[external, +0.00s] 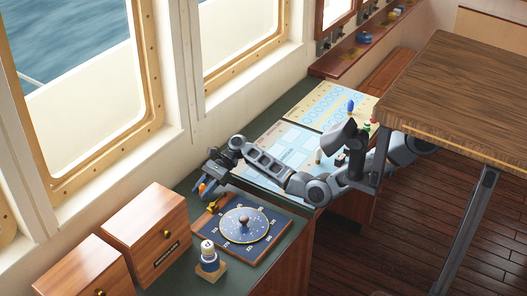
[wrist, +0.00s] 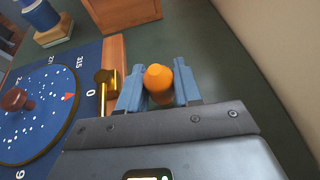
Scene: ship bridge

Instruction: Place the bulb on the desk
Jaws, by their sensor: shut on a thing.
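An orange, round-topped bulb (wrist: 158,79) is held between the two blue fingers of my gripper (wrist: 159,88) in the wrist view. In the external view the bulb (external: 202,187) is a small orange spot at the end of my gripper (external: 201,190). My gripper is shut on it, over the green desk (external: 180,246) near the window wall. The fingers hide the bulb's lower part, and I cannot tell whether it touches the desk. The green desk top (wrist: 222,72) also shows around the fingers in the wrist view.
A blue board with a round star dial (external: 244,224) and a brass peg (wrist: 106,84) lies beside my gripper. A blue and white item on a wooden base (external: 209,262) and wooden drawer boxes (external: 146,226) stand nearer the camera. Charts (external: 270,153) lie behind.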

